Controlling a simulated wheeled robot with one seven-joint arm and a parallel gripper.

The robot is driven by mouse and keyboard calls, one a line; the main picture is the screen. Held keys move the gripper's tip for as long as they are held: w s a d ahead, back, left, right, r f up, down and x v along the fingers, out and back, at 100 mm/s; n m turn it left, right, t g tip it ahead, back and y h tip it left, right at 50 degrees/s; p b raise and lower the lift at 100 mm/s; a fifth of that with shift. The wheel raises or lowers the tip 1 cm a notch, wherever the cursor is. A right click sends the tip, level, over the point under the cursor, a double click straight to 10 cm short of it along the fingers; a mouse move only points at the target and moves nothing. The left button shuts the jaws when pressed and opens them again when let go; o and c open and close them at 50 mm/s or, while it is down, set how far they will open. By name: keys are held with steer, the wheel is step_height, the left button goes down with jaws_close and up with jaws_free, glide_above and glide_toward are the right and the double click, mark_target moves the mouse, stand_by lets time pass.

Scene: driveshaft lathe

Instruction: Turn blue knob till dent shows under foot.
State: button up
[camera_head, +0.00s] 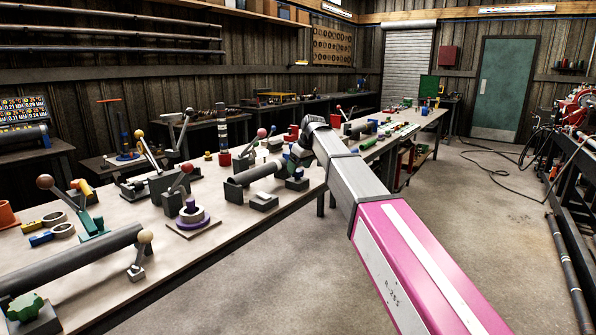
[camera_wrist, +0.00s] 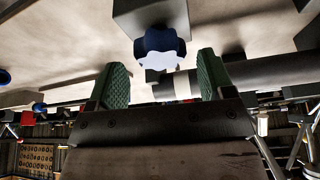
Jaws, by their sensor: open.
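The blue knob (camera_wrist: 160,42) has a scalloped rim and a pale end face. In the wrist view it sits at the end of a grey block (camera_wrist: 150,15), just beyond and between my fingertips. My gripper (camera_wrist: 161,75) is open, with one green ridged finger on each side and a gap to the knob. In the head view my gripper (camera_head: 298,152) is at the right end of a dark shaft (camera_head: 258,172) resting on blocks. A dark shaft with a pale band (camera_wrist: 180,86) shows behind the fingers. I cannot make out a dent or a foot.
Several fixtures crowd around my gripper. The floor (camera_head: 455,220) right of the bench is open.

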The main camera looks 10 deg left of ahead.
steer(key=shift+x, duration=1.05)
steer(key=c, duration=0.9)
steer(key=shift+m+t+h, duration=0.3)
steer(key=shift+m, duration=0.8)
steer(key=o, duration=0.9)
steer(key=shift+r, duration=0.1)
